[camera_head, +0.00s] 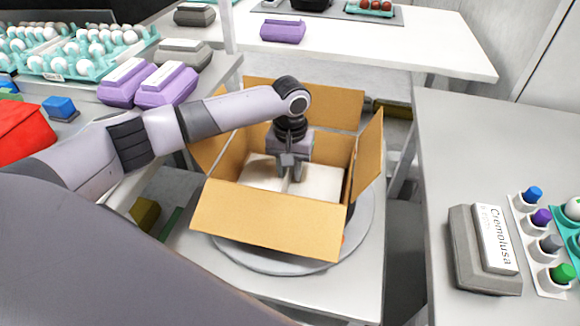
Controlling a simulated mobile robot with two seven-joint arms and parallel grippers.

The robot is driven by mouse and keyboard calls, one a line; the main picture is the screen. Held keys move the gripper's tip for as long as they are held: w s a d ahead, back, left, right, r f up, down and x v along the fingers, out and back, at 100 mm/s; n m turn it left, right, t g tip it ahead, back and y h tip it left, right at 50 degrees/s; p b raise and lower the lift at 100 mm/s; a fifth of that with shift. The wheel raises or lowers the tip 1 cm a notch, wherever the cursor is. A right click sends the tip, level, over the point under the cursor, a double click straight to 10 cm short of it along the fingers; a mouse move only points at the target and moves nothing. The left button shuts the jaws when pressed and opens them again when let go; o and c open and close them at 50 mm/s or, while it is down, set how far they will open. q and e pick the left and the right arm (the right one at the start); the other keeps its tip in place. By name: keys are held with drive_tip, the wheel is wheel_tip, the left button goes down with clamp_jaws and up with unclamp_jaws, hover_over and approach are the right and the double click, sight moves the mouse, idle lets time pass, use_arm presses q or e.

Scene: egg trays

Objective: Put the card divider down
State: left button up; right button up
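An open cardboard box (270,219) stands on a round grey turntable (270,262), its flaps spread outward. Inside it lie pale white card surfaces (318,180), with a seam or edge between them below my gripper. This looks like the card divider, though I cannot tell one sheet from two. My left gripper (291,176) points down inside the box, its fingertips at or just above the seam. The fingers are small and partly merged with the card, so their grip is unclear. My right gripper is not in view.
Trays of white eggs (75,62) and purple cartons (165,84) fill the left table. The right table holds a grey carton (483,250) and a rack of coloured caps (541,245). A purple carton (283,31) sits on the back table. The box flaps surround my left gripper.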

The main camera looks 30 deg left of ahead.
use_arm(q)
drive_tip(key=shift+r, duration=0.1)
wheel_tip(320, 180, up, 12)
drive_tip(key=p, duration=0.1)
idle(0.5)
idle(0.5)
